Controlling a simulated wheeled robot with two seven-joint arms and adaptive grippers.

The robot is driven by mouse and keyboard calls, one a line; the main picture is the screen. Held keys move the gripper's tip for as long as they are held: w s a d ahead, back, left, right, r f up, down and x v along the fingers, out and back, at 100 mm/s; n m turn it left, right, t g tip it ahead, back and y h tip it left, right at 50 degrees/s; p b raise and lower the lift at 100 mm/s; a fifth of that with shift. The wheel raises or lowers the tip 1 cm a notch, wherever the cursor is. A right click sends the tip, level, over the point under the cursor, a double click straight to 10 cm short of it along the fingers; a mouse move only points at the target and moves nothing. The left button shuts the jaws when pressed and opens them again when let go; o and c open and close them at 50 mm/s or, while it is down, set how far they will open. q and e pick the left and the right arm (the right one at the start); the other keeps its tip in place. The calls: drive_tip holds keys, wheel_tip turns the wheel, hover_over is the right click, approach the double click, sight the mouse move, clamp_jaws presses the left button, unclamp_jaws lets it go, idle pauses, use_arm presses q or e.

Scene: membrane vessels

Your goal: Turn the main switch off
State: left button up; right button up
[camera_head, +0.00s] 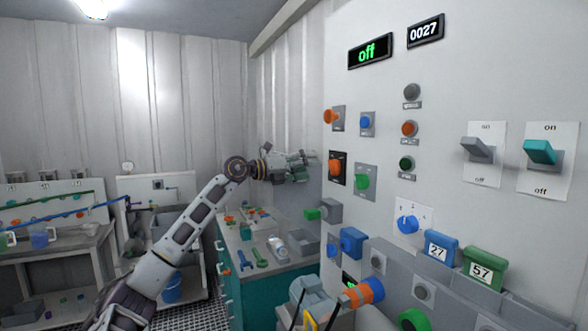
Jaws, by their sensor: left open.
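The control panel (455,85) fills the right side. It carries a lever switch with a teal handle (540,152) and one with a grey handle (479,150), each on a white plate marked on and off. The teal handle sits up near its on mark; I cannot tell how the grey one is set. An orange knob (335,167) sits on a black plate further left. No label I can read says which is the main switch. A display (369,51) reads off in green. My left gripper (306,161) is open and empty, left of the orange knob and well away from both levers.
A blue block marked 27 (440,248) and a green block marked 57 (483,267) sit on the ledge below the levers. A teal bench (262,290) with tools and a bottle (278,247) stands below my left gripper. Orange and blue fittings (361,292) stick out lower down.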

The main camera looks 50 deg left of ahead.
use_arm(q)
drive_tip(key=shift+v, duration=2.05)
